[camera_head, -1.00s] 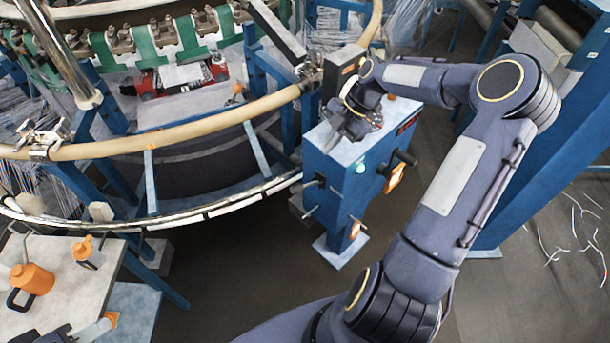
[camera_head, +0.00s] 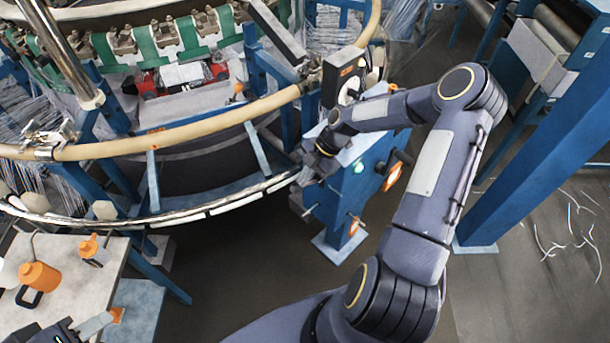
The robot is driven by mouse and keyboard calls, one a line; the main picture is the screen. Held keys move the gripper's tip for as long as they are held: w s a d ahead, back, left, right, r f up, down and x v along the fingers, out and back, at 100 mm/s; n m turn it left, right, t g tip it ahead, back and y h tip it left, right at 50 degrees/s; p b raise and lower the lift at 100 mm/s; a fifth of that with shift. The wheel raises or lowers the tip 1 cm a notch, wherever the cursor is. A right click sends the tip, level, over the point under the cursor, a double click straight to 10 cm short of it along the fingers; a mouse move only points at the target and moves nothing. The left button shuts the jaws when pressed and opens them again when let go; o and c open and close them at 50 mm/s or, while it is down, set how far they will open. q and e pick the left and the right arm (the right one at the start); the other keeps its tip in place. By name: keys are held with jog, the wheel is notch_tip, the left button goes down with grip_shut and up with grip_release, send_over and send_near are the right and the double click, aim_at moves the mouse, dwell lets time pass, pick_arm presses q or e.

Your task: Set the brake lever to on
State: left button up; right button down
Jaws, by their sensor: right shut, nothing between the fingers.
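The blue control box (camera_head: 345,205) stands on its post beside the loom's ring. A black handle (camera_head: 403,160) sticks out from its right side, beside an orange-and-white plate (camera_head: 392,177). I cannot tell which of these is the brake lever, and no on mark is readable. My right gripper (camera_head: 305,185) is shut and empty at the box's upper left edge, hiding part of that side; contact is unclear. My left gripper (camera_head: 62,332) seems to be the dark part at the bottom left edge, mostly cut off.
A green lamp (camera_head: 358,167) is on the box's front. A dial unit (camera_head: 345,80) stands behind it. The loom's tan ring (camera_head: 200,118) curves at left. A blue beam (camera_head: 545,150) stands at right.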

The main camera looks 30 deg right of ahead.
aim_at(298, 189)
jog(key=a+f+h+b, duration=0.1)
jog(key=b, duration=0.2)
jog(key=a+f+h+b, duration=0.1)
jog(key=f+h+b, duration=0.1)
jog(key=b, duration=0.2)
jog(key=a+f+t+h+b, duration=0.1)
jog(key=b, duration=0.2)
jog(key=shift+s+a+f+n+b, duration=0.1)
jog(key=shift+s+f+n+b, duration=0.1)
jog(key=shift+s+n+b, duration=0.15)
notch_tip(298, 189, down, 6)
jog(key=a+t+h+b, duration=0.1)
jog(key=h+b, duration=0.5)
jog(key=b, duration=0.9)
jog(key=shift+s+t+h, duration=0.25)
jog(key=shift+t+h, duration=0.05)
jog(key=shift+s+a+f+n, duration=0.1)
jog(key=shift+a+f+n, duration=0.05)
jog(key=shift+f+n, duration=0.1)
